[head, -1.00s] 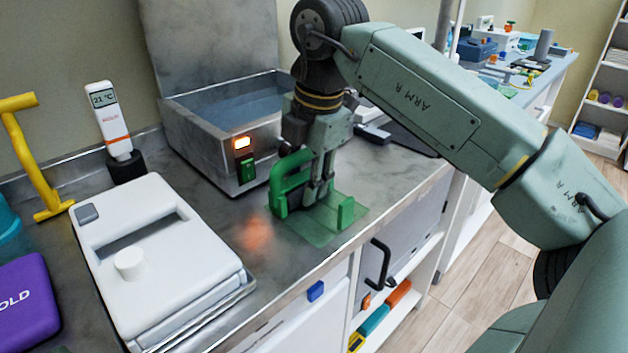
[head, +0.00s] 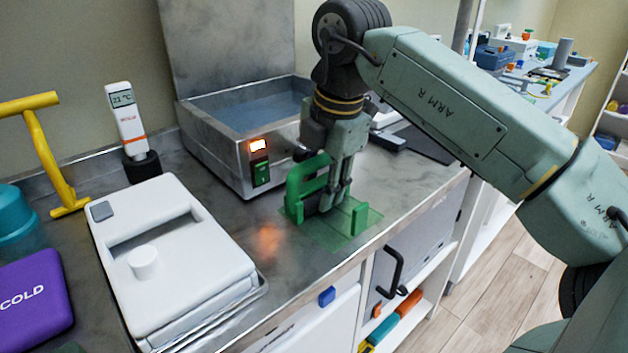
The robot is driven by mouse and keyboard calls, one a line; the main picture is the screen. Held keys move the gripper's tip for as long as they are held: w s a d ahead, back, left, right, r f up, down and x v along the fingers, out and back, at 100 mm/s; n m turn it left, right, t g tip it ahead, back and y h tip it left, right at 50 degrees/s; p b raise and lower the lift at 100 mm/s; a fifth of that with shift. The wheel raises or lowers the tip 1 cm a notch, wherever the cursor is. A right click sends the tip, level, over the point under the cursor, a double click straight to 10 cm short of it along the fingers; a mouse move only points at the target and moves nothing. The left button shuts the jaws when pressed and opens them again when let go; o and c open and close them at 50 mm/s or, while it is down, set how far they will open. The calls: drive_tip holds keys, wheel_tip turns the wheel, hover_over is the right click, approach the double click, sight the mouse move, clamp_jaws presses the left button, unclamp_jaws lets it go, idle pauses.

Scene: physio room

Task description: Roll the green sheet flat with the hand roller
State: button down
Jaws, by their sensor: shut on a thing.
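The green sheet (head: 333,238) is thin and see-through and lies on the metal worktop near its front edge. The hand roller (head: 297,187) has a green frame and a dark roller low down, at the sheet. My gripper (head: 340,200) points down and is shut on the hand roller above the sheet. The fingers and frame hide part of the roller and the sheet's far side. I cannot tell whether the roller presses on the sheet.
A steel water bath (head: 232,140) with a lit display stands behind. A white lidded device (head: 180,250) fills the left of the worktop. A thermometer (head: 127,118) stands in a black holder. A yellow stand (head: 45,150) and a purple cold pack (head: 32,300) are far left.

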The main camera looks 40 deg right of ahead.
drive_tip(key=shift+s+d+b, duration=0.15)
drive_tip(key=shift+s+b, duration=0.25)
drive_tip(key=shift+s, duration=1.55)
wheel_tip(320, 180, up, 8)
drive_tip(key=p, duration=0.5)
drive_tip(key=shift+p, duration=0.35)
